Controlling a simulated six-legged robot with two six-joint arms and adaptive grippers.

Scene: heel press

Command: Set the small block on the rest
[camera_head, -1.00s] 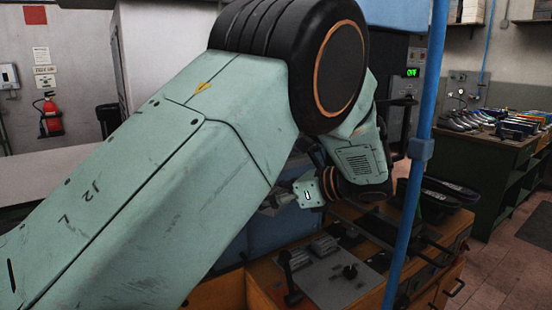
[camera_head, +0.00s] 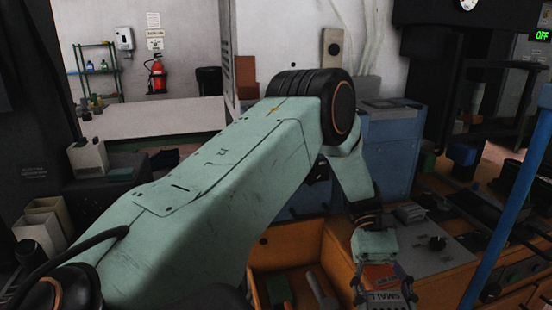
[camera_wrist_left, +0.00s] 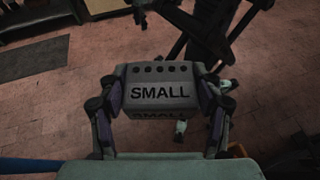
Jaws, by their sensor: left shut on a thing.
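The small block, a grey block lettered SMALL (camera_head: 388,297), is low in the head view, right of centre. My left gripper (camera_head: 383,288) is shut on it, one finger at each side. In the left wrist view the block (camera_wrist_left: 160,88) sits between both fingers, its SMALL face and a row of dark holes visible, with floor behind it. In the head view it is held by the front of the wooden bench (camera_head: 345,255). I cannot make out which part is the rest. My right gripper is not in view.
An open drawer (camera_head: 262,290) holding tools is left of my left gripper. A grey panel with levers and a knob (camera_head: 436,243) lies right of it. A blue pole (camera_head: 510,205) stands further right. A dark press (camera_head: 470,60) with an OFF display is at the back right.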

